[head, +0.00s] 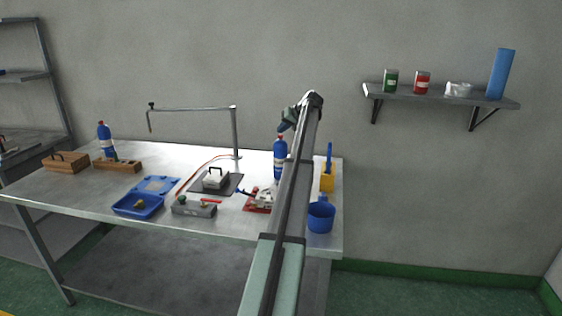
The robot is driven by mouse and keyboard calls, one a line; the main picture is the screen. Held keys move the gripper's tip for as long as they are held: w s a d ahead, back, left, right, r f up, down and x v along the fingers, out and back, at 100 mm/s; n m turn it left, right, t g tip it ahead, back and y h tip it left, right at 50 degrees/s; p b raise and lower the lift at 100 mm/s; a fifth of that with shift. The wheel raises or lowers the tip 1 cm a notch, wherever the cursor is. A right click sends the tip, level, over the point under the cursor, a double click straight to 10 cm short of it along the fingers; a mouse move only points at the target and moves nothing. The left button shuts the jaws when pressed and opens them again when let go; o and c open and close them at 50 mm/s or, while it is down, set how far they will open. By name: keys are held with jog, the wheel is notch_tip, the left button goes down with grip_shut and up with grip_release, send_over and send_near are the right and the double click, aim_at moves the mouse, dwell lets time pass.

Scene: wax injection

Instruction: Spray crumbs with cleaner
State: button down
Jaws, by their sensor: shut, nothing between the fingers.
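A blue bottle (280,160) stands upright at the back of the table, just left of my arm, which hides part of it. A second blue bottle with a red top (104,141) stands at the table's far left. I cannot tell from here which one is the cleaner. My gripper (283,127) is small and dark in this view, above the nearer bottle and apparently apart from it. It is shut and empty. I cannot make out any crumbs; they are too small or hidden.
The metal table (80,183) also holds a blue tray (138,205), a grey box (194,207), a red clamp-like device (258,201), a blue mug (321,215) and a yellow holder (327,180). A metal post with a boom (236,133) rises at the back. A wall shelf (440,97) hangs right.

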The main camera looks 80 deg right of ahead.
jog(key=shift+f, duration=0.3)
dwell(0.4)
jog(key=shift+r, duration=0.95)
jog(key=shift+r, duration=0.1)
notch_tip(320, 180, up, 6)
jog(key=shift+f, duration=0.1)
dwell(0.5)
dwell(0.7)
